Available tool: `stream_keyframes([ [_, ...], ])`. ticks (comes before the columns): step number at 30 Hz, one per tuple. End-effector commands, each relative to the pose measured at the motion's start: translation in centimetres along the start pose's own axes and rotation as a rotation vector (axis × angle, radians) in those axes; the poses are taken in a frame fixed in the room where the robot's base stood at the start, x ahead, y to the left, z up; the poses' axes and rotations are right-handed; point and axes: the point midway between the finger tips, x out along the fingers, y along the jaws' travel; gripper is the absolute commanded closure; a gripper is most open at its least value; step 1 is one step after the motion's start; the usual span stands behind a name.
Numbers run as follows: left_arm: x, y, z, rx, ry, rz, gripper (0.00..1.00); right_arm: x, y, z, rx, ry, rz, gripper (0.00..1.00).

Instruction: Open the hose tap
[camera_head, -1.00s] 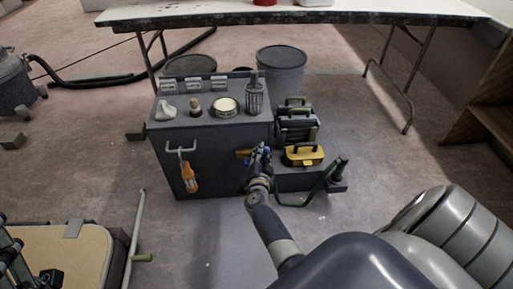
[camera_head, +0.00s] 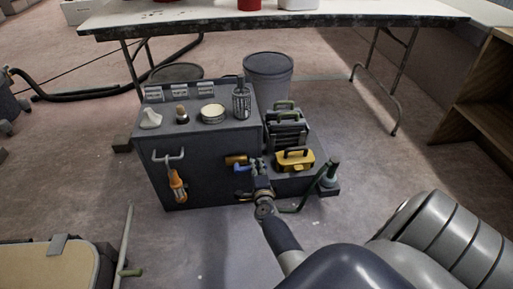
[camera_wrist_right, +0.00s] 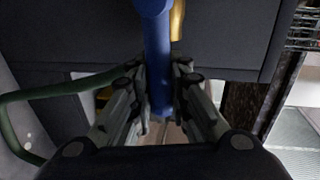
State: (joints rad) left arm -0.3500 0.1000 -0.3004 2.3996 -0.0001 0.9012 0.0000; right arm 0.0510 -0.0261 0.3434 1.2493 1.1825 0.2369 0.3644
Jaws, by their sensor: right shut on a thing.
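The hose tap has a brass body (camera_head: 235,160) on the front of a dark grey cabinet (camera_head: 205,182). Its blue handle (camera_head: 243,168) shows just below the brass, beside my right gripper (camera_head: 260,182). In the right wrist view, my right gripper (camera_wrist_right: 160,100) is shut on the blue handle (camera_wrist_right: 156,50), which runs between its fingers. Part of the brass body (camera_wrist_right: 177,20) shows behind the handle there. The gripper hides part of the handle in the head view. My left gripper is out of view.
A yellow toolbox (camera_head: 294,160) and a dark stack of cases (camera_head: 286,128) stand right of the cabinet. A green hose (camera_wrist_right: 55,92) curves close to my gripper. An orange tool (camera_head: 178,187) hangs on the cabinet front.

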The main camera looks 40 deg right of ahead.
Motion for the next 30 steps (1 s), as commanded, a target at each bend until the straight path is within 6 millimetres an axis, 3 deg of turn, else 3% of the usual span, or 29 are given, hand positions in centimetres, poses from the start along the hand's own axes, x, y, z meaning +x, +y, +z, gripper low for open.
stream_keyframes([
  [19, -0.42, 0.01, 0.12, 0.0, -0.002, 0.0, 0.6, -0.1, 0.8, 0.05, 0.052, -0.011, 0.008, 1.0],
  [20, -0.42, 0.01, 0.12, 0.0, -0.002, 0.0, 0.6, -0.1, 0.8, 0.05, 0.052, -0.011, 0.008, 0.79],
  [22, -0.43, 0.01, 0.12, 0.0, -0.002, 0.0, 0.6, -0.09, 0.77, 0.05, 0.051, -0.011, 0.008, 0.63],
  [30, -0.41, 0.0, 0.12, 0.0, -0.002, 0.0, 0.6, 0.0, 0.51, 0.03, 0.049, -0.01, 0.003, 0.62],
])
